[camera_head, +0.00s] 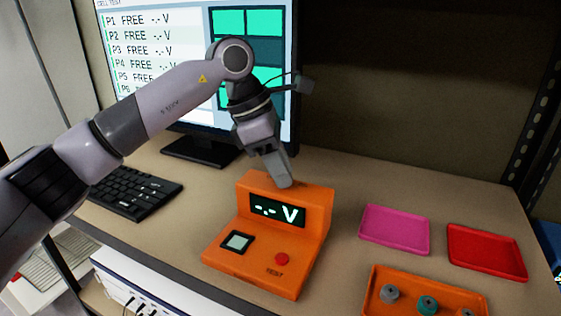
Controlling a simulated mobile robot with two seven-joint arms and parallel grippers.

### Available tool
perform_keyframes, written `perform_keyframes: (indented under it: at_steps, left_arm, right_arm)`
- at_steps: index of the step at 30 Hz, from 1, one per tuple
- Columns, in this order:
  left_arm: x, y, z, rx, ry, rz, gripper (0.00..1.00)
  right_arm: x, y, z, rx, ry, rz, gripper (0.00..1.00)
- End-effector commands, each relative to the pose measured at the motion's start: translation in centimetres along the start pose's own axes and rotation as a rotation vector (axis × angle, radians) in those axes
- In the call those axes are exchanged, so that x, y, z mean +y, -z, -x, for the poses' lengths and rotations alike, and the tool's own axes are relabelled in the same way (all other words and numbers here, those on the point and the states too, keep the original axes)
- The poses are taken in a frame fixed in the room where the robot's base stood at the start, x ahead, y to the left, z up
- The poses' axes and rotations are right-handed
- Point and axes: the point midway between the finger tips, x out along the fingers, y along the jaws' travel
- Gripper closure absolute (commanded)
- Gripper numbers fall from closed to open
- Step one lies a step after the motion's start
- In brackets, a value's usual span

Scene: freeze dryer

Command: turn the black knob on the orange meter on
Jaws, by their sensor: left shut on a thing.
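The orange meter (300,228) stands on the bench with its display (277,210) showing "-.- V". My right gripper is not in view.
A monitor (150,50) and a black keyboard (135,192) stand left and behind. At the right lie a pink tray (395,230), a red tray (487,252) and an orange holder (395,275) with several round cells. Bare bench lies between the meter and trays.

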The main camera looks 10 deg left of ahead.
Motion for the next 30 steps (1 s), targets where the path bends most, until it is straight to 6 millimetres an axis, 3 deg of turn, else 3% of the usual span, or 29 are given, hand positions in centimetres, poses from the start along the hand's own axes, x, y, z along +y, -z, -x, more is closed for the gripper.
perform_keyframes:
  at_steps: [9, 24, 25, 27, 30]
  left_arm:
    - [0.13, -0.06, 0.12, 0.0, 0.039, -0.102, 1.0]
    - [0.12, -0.05, 0.1, 0.0, 0.046, -0.121, 1.0]
    - [0.12, -0.04, 0.1, 0.0, 0.046, -0.12, 0.71]
    - [0.12, -0.04, 0.1, 0.0, 0.046, -0.12, 0.48]
    - [0.11, -0.03, 0.07, 0.001, 0.047, -0.119, 0.48]
  right_arm:
    - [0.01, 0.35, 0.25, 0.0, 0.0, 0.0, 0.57]
    - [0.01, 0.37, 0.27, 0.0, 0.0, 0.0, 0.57]
    - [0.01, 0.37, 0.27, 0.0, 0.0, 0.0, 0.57]
    - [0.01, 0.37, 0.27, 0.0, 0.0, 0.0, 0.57]
    - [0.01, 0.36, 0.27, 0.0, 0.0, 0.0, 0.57]
